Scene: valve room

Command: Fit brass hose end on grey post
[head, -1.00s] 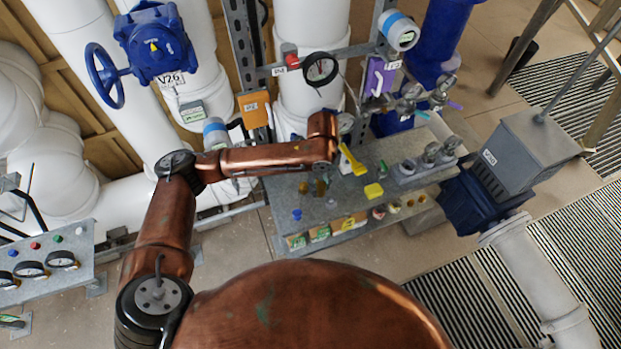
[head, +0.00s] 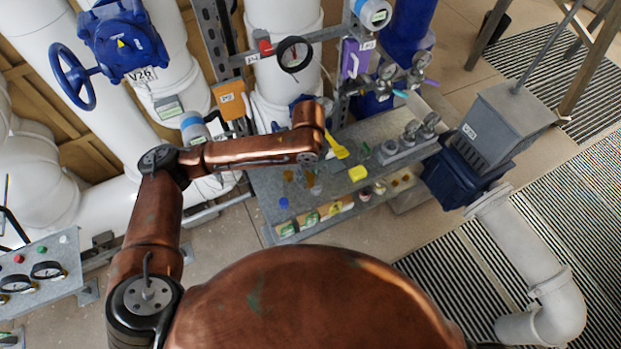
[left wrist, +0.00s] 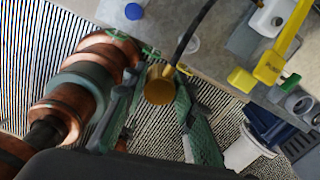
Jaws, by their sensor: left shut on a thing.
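My left gripper (left wrist: 160,90) has its green-grey fingers closed around a brass hose end (left wrist: 159,84) in the left wrist view. A black hose (left wrist: 194,36) runs up from it. The hose end is in the air in front of the bench's near edge and striped floor grating; its distance from the bench is hard to judge. In the head view my left arm reaches over the bench, and its copper wrist hides most of the gripper. I cannot clearly pick out the grey post in either view. My right gripper is not in view.
The grey bench (head: 262,190) carries a blue cap (head: 284,203), a yellow block (head: 358,173), a yellow lever (head: 337,147) and several gauges. A blue-wheeled valve (head: 125,45) stands behind at left. A grey box on a blue valve (head: 505,130) stands at right.

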